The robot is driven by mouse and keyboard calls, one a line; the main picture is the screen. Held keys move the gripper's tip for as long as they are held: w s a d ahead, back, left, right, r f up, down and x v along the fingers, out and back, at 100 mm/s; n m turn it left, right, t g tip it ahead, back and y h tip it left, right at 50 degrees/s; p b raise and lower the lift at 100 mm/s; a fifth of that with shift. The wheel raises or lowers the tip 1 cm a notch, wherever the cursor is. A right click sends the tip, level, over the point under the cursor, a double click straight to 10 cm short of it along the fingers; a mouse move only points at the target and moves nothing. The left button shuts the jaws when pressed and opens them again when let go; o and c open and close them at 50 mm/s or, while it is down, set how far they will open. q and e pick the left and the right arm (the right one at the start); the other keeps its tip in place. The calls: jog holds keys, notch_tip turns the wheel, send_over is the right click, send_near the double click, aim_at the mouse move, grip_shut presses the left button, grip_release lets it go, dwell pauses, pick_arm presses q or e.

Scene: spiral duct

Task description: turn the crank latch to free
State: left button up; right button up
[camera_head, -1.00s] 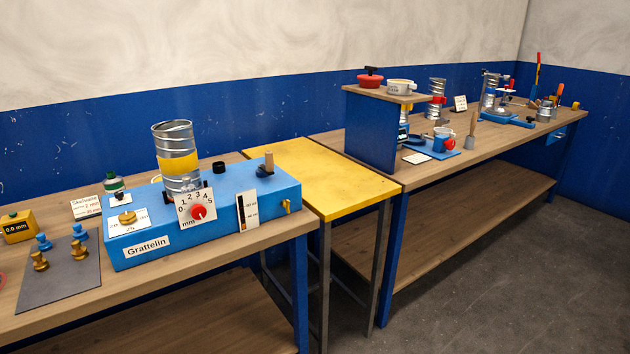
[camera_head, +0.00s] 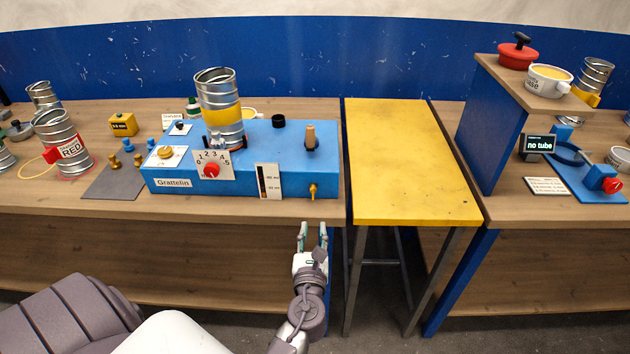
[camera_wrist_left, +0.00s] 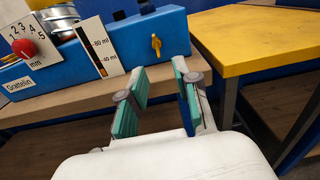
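The blue machine labelled Grattelin (camera_head: 245,180) stands on the left workbench. A small yellow lever (camera_head: 312,190) sits on its front face near the right end. It also shows in the left wrist view (camera_wrist_left: 156,45), standing roughly upright. A wooden-handled crank (camera_head: 311,136) stands on the machine's top at the right; I cannot tell which of the two is the latch. My left gripper (camera_head: 303,229) is open and empty, in front of the bench edge and below the yellow lever. Its parted fingers (camera_wrist_left: 160,92) show in the left wrist view, apart from the lever. My right gripper is out of view.
A ribbed metal tube (camera_head: 219,95) stands on the machine beside a red dial (camera_head: 211,170). A yellow table (camera_head: 405,165) is close on the right, with clear top. Brass and blue knobs lie on a grey mat (camera_head: 113,184) at left. The space before the bench is free.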

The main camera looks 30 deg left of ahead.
aim_at(313, 191)
pick_arm(q)
jog(key=x, duration=0.4)
jog(key=r+p+x, duration=0.1)
jog(key=x, duration=0.4)
jog(key=r+x, duration=0.1)
jog(key=x, duration=0.3)
jog(key=shift+w+a+p, duration=0.2)
jog(key=shift+a+p, duration=0.2)
jog(key=shift+a, duration=0.1)
jog(key=shift+y, duration=0.3)
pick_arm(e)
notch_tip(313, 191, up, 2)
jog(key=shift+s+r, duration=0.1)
pick_arm(q)
grip_shut()
